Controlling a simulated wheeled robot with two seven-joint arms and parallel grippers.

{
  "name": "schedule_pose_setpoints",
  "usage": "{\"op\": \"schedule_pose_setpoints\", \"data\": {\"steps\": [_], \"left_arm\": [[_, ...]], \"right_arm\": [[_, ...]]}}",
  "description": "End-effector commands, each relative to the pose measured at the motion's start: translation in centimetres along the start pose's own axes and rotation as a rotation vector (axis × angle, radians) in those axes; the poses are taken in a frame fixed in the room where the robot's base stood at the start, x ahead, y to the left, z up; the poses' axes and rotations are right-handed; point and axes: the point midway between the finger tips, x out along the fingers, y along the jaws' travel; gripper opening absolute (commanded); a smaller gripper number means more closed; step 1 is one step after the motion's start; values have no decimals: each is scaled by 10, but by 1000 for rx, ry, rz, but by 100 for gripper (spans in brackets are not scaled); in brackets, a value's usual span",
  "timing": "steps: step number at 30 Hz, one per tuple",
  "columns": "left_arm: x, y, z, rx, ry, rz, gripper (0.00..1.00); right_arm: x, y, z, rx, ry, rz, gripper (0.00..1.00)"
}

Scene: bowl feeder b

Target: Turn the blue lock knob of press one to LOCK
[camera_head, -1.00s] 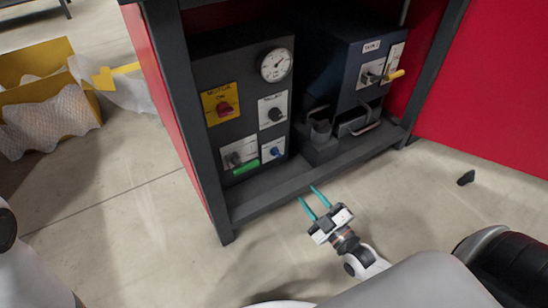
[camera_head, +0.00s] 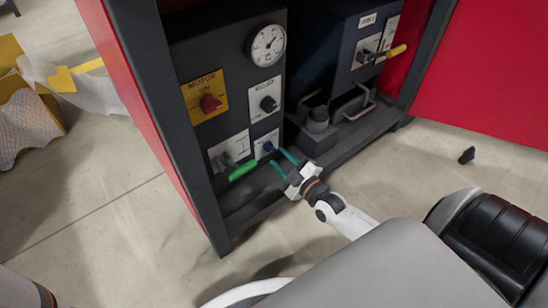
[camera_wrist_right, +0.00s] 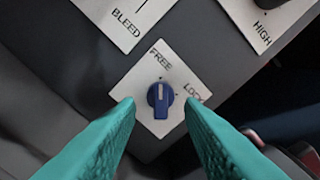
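The blue lock knob (camera_head: 268,146) sits on a small white plate low on the dark control panel (camera_head: 220,60). In the right wrist view the knob (camera_wrist_right: 160,97) shows close up. Its white mark points up in the picture, toward the word FREE; LOCK is printed to its right. My right gripper (camera_head: 279,162) is open just in front of the knob. In the wrist view its two teal fingers stand apart, one on each side of the knob, with no visible contact. My left gripper is out of view.
Above are a black knob (camera_head: 268,104), a red motor knob (camera_head: 210,103) and a gauge (camera_head: 266,46). A yellow-handled lever (camera_head: 392,52) is on the unit at right. A dark frame post (camera_head: 170,130) stands at left.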

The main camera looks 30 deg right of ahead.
Motion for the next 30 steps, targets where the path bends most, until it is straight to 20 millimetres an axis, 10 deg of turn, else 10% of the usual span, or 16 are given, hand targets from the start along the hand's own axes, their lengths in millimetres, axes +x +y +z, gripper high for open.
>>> {"op": "schedule_pose_setpoints", "data": {"steps": [18, 24, 30], "left_arm": [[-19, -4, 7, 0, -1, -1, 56], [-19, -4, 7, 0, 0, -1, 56], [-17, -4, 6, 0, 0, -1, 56]], "right_arm": [[38, 0, 0, 2, 1, 1, 35], [38, 0, 0, 1, 1, 1, 5], [37, 0, 1, 14, 1, 1, 5]]}}
